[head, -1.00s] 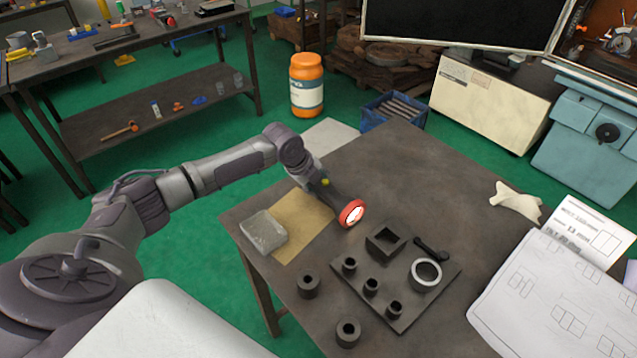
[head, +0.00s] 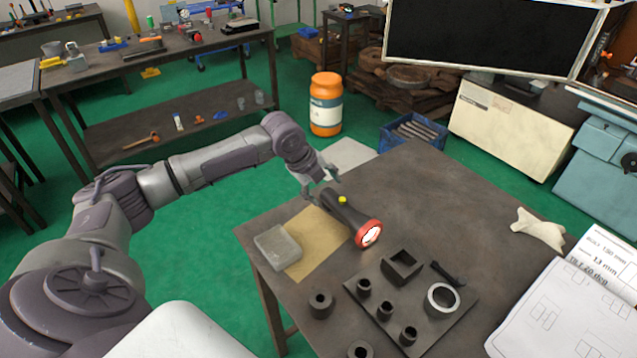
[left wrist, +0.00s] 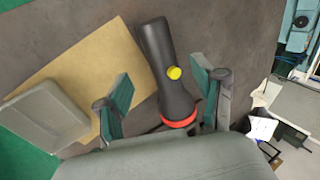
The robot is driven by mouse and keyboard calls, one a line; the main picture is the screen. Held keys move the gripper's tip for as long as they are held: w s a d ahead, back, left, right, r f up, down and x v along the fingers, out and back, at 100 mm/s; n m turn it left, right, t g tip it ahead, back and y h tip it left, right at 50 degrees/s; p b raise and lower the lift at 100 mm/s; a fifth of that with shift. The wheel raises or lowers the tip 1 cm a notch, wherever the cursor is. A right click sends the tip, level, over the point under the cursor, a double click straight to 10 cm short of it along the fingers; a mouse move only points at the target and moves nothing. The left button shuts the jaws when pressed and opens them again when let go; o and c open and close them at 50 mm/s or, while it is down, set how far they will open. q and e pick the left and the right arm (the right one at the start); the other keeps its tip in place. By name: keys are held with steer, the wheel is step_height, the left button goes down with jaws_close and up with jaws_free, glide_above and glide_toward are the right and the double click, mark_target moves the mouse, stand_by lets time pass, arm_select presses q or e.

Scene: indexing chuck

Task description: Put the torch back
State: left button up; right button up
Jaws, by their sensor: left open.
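The torch (head: 350,217) is dark with a red-rimmed lamp head and a yellow button. It lies along the right edge of a tan sheet (head: 318,240) on the table, its lamp end toward the table's middle. My left gripper (head: 321,182) is at the tail end of the torch. In the left wrist view its fingers (left wrist: 160,95) are spread, with the torch (left wrist: 165,60) between them and a gap on each side. Whether the torch rests flat on the table is hard to tell. My right gripper is not in view.
A grey translucent box (head: 278,248) stands on the sheet's left part. In front are a dark plate (head: 440,318) with several sockets and a ring, and loose dark cylinders (head: 320,304). A white cloth (head: 538,230) lies to the right. The table's back middle is clear.

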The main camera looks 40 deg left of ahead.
arm_select(q)
steer(key=shift+v, duration=1.9)
